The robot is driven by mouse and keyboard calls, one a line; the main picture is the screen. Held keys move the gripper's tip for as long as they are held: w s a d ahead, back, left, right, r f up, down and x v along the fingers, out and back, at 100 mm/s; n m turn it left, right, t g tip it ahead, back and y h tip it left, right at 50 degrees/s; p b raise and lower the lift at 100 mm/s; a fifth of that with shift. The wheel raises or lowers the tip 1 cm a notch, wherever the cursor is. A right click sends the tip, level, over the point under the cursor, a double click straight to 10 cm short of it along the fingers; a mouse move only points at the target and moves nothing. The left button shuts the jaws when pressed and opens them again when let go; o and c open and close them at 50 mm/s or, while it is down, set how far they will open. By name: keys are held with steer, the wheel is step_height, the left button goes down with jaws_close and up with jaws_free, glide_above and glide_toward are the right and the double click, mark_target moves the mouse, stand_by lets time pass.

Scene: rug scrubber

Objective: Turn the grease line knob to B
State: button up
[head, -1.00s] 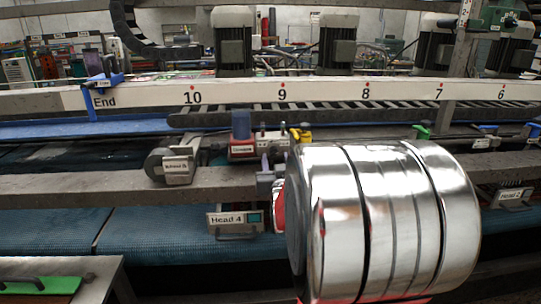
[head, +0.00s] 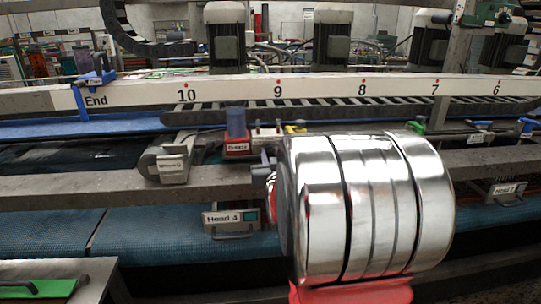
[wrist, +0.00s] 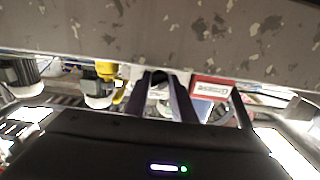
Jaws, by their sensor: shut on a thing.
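The grease line unit, a red box with a small white label (head: 237,147), sits on the grey beam left of my arm in the head view. The label is too small to read surely. The red box also shows in the wrist view (wrist: 211,87), just right of my fingers. My gripper (wrist: 172,92) has its dark purple fingers close together, shut on a small part beside the red box. I take this part to be the knob; the fingers hide most of it, and its pointer and any letters cannot be made out. In the head view my chrome arm link hides most of the gripper.
A dark blue cylinder (head: 236,122) stands behind the red box. A yellow fitting (wrist: 107,71) is left of my fingers in the wrist view. The Head 4 box (head: 230,219) hangs below the beam (head: 100,190). A labelled grey unit (head: 172,168) is at the left.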

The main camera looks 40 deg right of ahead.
steer(key=shift+c, duration=1.1)
steer(key=shift+n, duration=0.8)
steer(key=o, duration=1)
